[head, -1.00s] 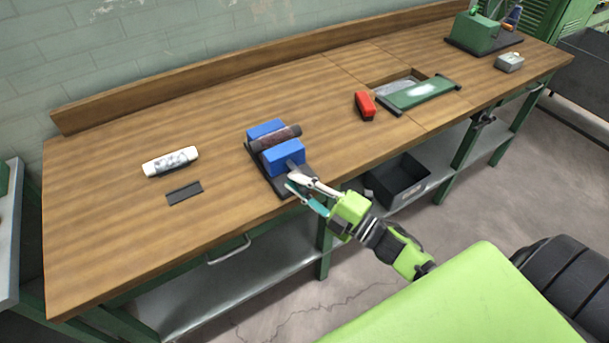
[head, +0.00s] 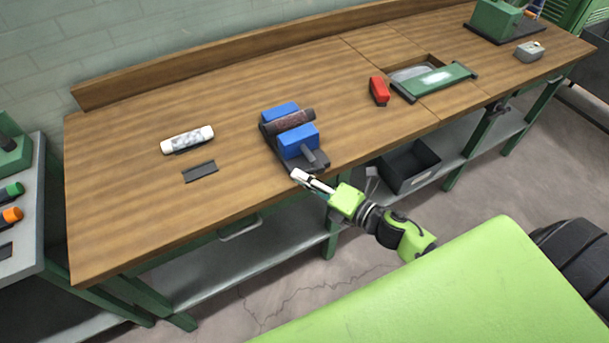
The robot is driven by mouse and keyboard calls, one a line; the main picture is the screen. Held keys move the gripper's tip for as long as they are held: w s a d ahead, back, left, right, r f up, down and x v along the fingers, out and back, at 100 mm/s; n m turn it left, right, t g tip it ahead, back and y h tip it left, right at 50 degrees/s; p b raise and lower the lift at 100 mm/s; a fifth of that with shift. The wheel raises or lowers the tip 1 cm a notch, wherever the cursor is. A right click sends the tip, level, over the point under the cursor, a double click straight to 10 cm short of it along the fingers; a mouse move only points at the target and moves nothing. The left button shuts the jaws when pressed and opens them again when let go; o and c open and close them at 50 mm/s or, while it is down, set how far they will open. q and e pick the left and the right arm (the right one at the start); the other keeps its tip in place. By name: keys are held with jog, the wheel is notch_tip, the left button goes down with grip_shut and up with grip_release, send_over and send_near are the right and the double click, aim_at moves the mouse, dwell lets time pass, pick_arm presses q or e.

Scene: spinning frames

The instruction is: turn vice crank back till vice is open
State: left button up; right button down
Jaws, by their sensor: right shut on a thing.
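The vice has two blue jaw blocks, the front one (head: 298,142) and the back one (head: 280,112), on a dark base near the front edge of the workbench (head: 240,100). A dark brown cylinder (head: 288,122) lies between the jaws; I cannot tell whether there is a gap beside it. A grey screw sticks out of the front jaw towards me. My right gripper (head: 302,178) is at the front end of the vice, by the bench edge, shut on the vice crank, which its fingers mostly hide. My left gripper is not in view.
A white cylindrical thing (head: 187,139) and a flat dark strip (head: 199,171) lie left of the vice. A black bin (head: 409,167) is on the shelf below.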

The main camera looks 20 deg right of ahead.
jog(key=shift+w+d, duration=0.2)
jog(key=shift+d, duration=0.05)
jog(key=c, duration=1.9)
grip_release()
jog(key=shift+w, duration=0.1)
jog(key=shift+w+f, duration=0.2)
jog(key=shift+s, duration=0.3)
jog(key=shift+s+r, duration=0.1)
jog(key=shift+s, duration=0.2)
jog(key=v, duration=1.1)
jog(key=shift+d, duration=0.1)
jog(key=shift+w, duration=0.1)
